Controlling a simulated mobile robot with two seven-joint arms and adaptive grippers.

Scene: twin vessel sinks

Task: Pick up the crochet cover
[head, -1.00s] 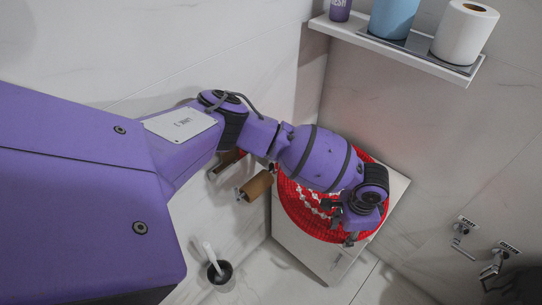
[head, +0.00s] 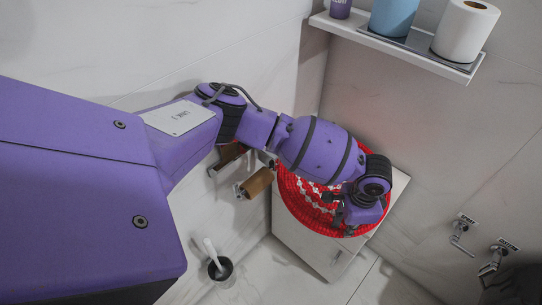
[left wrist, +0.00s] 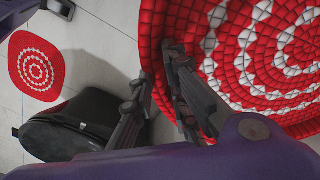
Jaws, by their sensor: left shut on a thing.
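The crochet cover (head: 305,210) is red with white bead-like rings. It lies over the top of a white cabinet (head: 312,250) in the corner and is partly hidden by my left arm. In the left wrist view the cover (left wrist: 245,75) fills the upper right. My left gripper (head: 346,222) is at the cover's near edge. In the left wrist view its fingers (left wrist: 155,80) close on the cover's red rim. My right gripper is not in view.
A toilet brush in a dark holder (head: 220,268) stands on the floor left of the cabinet. A roll holder (head: 257,183) is on the wall. A shelf (head: 400,45) is above. A smaller red-white mat (left wrist: 37,66) and a black bin-like object (left wrist: 85,130) are on the floor.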

